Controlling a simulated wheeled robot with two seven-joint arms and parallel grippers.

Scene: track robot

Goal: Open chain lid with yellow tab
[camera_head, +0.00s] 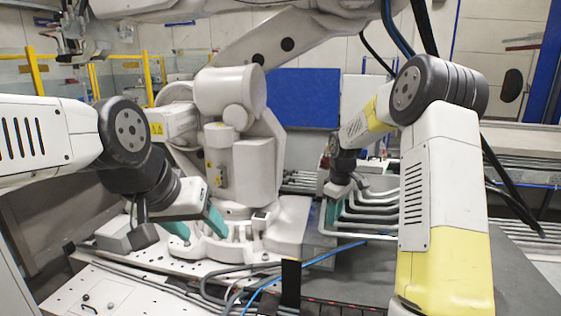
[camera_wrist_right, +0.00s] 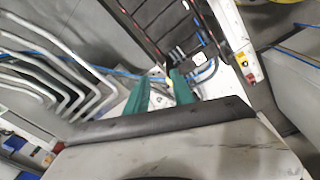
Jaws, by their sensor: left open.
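In the right wrist view a dark cable chain (camera_wrist_right: 165,28) with crosswise links runs down from the top edge. A small yellow spot (camera_wrist_right: 168,80), possibly the tab, shows between the teal fingertips of my right gripper (camera_wrist_right: 160,76). The fingers stand apart, and I cannot tell whether they touch the spot. In the head view my right gripper (camera_head: 335,208) points down beside the bent pipes, partly hidden; the lid cannot be made out there. My left gripper (camera_head: 195,226) is open and empty, its teal fingers spread above the white plate.
Bent grey pipes (camera_head: 375,205) lie close to my right gripper. A large white industrial arm (camera_head: 235,150) stands in the middle. Cables (camera_head: 225,268) and a blue hose (camera_head: 320,254) cross the front. A white box with yellow and red parts (camera_wrist_right: 240,50) stands right of the chain.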

